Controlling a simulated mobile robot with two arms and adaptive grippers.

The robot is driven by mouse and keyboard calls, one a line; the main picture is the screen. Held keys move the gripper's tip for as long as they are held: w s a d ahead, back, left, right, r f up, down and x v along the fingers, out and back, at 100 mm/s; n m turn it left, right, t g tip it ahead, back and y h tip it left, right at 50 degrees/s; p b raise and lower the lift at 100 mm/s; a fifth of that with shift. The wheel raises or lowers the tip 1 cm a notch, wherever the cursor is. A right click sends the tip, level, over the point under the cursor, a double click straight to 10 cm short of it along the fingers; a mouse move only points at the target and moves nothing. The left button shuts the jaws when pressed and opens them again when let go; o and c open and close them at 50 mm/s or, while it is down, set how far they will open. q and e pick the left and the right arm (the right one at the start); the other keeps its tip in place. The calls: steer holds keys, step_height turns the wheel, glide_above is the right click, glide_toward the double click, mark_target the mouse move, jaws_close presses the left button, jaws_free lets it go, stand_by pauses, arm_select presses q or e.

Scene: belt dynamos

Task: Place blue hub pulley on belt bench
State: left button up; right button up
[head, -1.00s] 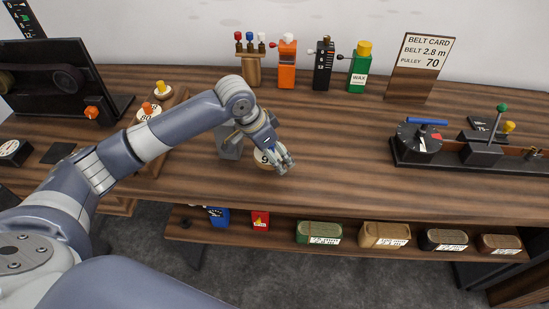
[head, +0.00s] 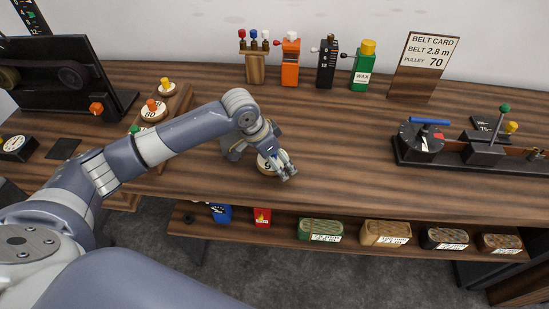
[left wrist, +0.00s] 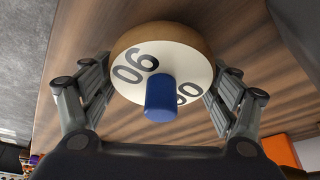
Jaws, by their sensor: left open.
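The blue hub pulley is a round wooden disc with a white face marked 90 and a blue hub (left wrist: 161,98). In the head view the pulley (head: 266,166) is on the wooden counter, partly hidden by my left gripper (head: 288,173). In the left wrist view that gripper (left wrist: 158,92) is open, one finger on each side of the disc; I cannot tell whether they touch it. A black stand with a dark upright panel and belt wheels (head: 75,75) is at the far left; it looks like the belt bench. My right gripper is not in view.
Pulleys with yellow, orange (head: 152,110) and green hubs sit on a wooden rack left of my arm. An orange box (head: 290,64), a black box (head: 326,65) and a green wax container (head: 363,70) line the back. A dial-and-lever device (head: 440,145) stands right.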

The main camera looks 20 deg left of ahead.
arm_select(q)
steer(key=shift+a+r+b, duration=0.1)
steer(key=shift+r+b, duration=0.25)
steer(key=shift+r, duration=0.15)
steer(key=s+a, duration=0.2)
steer(key=s+a+b, duration=0.1)
steer(key=s+a, duration=0.1)
steer(key=s, duration=0.1)
steer(key=s+a+b, duration=0.1)
steer(key=s+a, duration=0.1)
steer(key=s, duration=0.1)
steer(key=shift+s+a+r, duration=0.1)
steer(key=shift+a, duration=0.05)
steer(key=shift+s+a+r, duration=0.1)
steer(key=shift+s+a, duration=0.45)
steer(key=shift+s, duration=0.25)
steer(key=shift+s, duration=0.1)
